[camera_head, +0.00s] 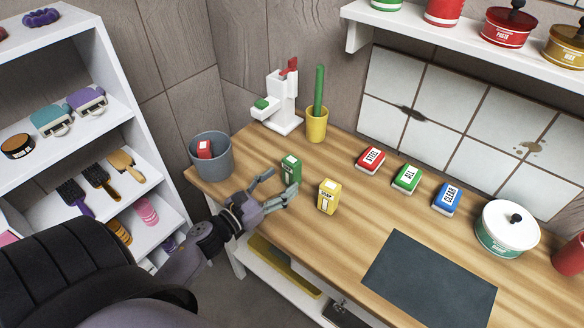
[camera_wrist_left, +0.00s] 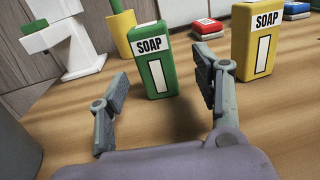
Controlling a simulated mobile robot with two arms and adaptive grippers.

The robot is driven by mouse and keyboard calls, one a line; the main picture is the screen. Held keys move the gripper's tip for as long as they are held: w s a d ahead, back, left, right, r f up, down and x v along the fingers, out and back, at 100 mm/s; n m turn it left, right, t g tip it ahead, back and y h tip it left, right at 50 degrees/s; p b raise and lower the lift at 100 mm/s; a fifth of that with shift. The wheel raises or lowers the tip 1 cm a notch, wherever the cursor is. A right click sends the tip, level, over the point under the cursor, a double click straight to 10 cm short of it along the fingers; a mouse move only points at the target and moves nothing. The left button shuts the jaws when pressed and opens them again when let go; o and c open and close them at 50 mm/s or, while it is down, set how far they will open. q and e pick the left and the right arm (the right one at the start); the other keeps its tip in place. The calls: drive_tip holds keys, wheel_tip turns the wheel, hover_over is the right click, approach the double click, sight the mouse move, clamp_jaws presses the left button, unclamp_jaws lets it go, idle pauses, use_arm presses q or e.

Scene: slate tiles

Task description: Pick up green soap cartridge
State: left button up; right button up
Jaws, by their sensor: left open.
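The green soap cartridge (camera_head: 291,170) stands upright on the wooden counter. In the left wrist view the green soap cartridge (camera_wrist_left: 155,62) shows its SOAP label and a white stripe. My left gripper (camera_head: 274,186) is open and empty just in front of it. In the left wrist view the fingers of my left gripper (camera_wrist_left: 158,97) are spread, with the cartridge beyond the gap between them. A yellow soap cartridge (camera_head: 328,196) stands just to the right, and also shows in the left wrist view (camera_wrist_left: 258,42). My right gripper is not in view.
A grey bin (camera_head: 213,162) holding a red cartridge (camera_head: 204,148) stands left. A white dispenser (camera_head: 283,100) and yellow cup (camera_head: 317,125) are behind.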

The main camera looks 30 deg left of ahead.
sight(287, 173)
use_arm(q)
drive_tip(key=shift+w+r, duration=0.15)
drive_tip(key=shift+w, duration=0.35)
drive_tip(key=w, duration=0.1)
drive_tip(key=w+p, duration=0.1)
drive_tip(key=w, duration=0.1)
drive_tip(key=w+p, duration=0.1)
drive_tip(key=shift+w+d+r, duration=0.15)
drive_tip(key=shift+w+d, duration=0.1)
drive_tip(key=shift+w, duration=0.1)
drive_tip(key=shift+c, duration=0.4)
drive_tip(key=c, duration=1.3)
drive_tip(key=shift+r, duration=0.1)
